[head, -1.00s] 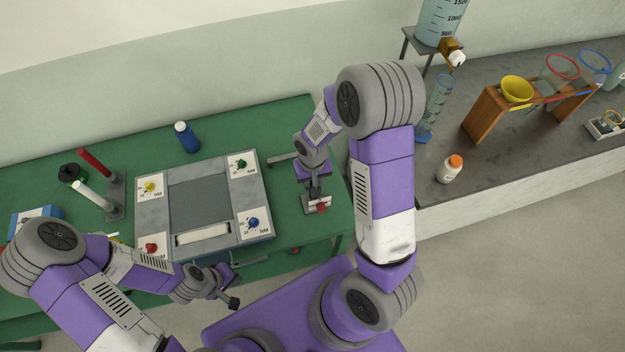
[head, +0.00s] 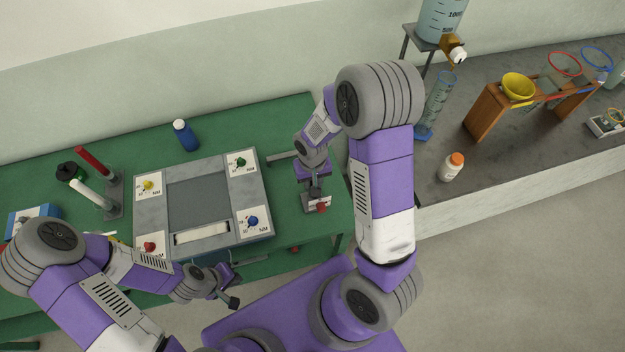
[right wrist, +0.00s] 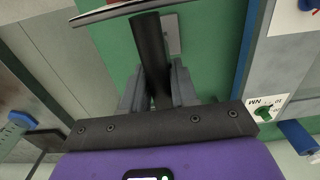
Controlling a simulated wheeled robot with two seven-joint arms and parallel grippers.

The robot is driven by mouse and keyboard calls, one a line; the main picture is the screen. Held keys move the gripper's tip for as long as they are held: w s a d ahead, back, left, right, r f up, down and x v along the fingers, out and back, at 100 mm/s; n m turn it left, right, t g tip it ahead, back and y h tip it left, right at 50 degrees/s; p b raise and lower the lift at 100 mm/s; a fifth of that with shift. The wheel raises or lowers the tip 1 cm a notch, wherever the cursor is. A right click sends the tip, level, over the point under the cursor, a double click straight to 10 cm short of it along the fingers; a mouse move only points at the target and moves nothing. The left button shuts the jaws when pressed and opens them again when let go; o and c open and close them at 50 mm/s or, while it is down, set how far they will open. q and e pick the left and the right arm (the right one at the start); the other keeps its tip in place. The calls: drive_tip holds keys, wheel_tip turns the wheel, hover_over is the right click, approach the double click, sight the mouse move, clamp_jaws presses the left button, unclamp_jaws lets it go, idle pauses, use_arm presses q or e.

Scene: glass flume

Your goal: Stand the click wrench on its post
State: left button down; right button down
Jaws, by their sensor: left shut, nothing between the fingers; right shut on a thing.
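My right gripper (head: 314,190) is over the right end of the green table. In the right wrist view its fingers are shut on a dark cylindrical handle (right wrist: 149,50), which I take to be the click wrench. Below the gripper in the head view is a small pale plate (head: 311,205) with a red part. Whether this is the post, I cannot tell. My left gripper (head: 226,287) is shut and empty, in front of the table's near edge.
A grey panel (head: 197,165) with coloured knobs fills the table's middle. A red rod (head: 93,160) and a white rod (head: 90,194) stand at left on grey bases. A blue bottle (head: 186,138) stands behind the panel. A grey counter (head: 480,175) holds glassware at right.

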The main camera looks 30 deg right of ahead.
drive_tip(key=shift+f+b, duration=0.5)
drive_tip(key=shift+f, duration=0.05)
drive_tip(key=c, duration=0.8)
unclamp_jaws()
wheel_tip(320, 180, up, 8)
drive_tip(key=shift+f+p, duration=0.15)
drive_tip(key=shift+p, duration=0.25)
drive_tip(key=shift+s, duration=0.1)
